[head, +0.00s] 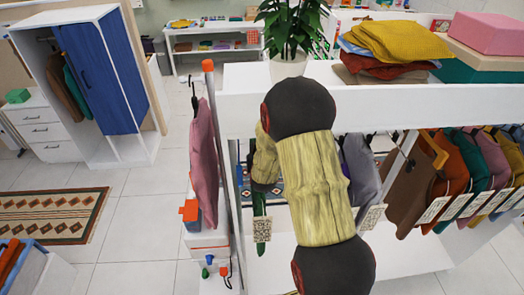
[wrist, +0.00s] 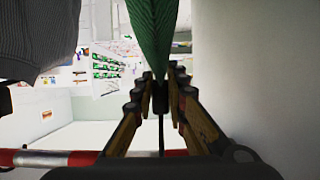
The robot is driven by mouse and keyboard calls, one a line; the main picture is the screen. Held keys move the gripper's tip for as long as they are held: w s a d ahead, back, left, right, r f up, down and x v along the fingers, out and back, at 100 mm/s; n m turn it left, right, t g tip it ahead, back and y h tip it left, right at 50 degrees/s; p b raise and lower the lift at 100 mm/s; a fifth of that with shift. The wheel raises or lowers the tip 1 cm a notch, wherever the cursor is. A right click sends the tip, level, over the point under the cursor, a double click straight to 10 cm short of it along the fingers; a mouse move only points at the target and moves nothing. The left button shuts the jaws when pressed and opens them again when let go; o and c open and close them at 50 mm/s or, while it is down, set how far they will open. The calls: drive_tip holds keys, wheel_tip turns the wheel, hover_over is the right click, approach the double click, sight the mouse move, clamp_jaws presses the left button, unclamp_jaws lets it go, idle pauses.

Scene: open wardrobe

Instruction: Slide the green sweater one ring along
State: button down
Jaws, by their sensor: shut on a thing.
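The green sweater (wrist: 153,35) hangs in the upper middle of the wrist view, seen narrow and edge-on, with a ribbed knit. My gripper (wrist: 160,85) is shut on it, with its fingers on either side of the lower end of the visible green cloth. In the head view only a thin green strip of the sweater (head: 259,205) shows beside my arm, above a white patterned tag (head: 262,230). My arm hides the rest of it and the gripper's fingertips there. The rail and any rings on it cannot be made out.
A grey garment (wrist: 35,40) hangs left in the wrist view; a white panel (wrist: 255,70) stands close on the right. In the head view a brown garment (head: 412,185) and several coloured ones hang to the right. A pink garment (head: 203,160) hangs outside, left.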

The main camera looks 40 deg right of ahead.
drive_tip(key=shift+w+a, duration=0.55)
drive_tip(key=shift+a, duration=0.35)
drive_tip(key=c, duration=1.7)
unclamp_jaws()
drive_tip(key=shift+s, duration=0.1)
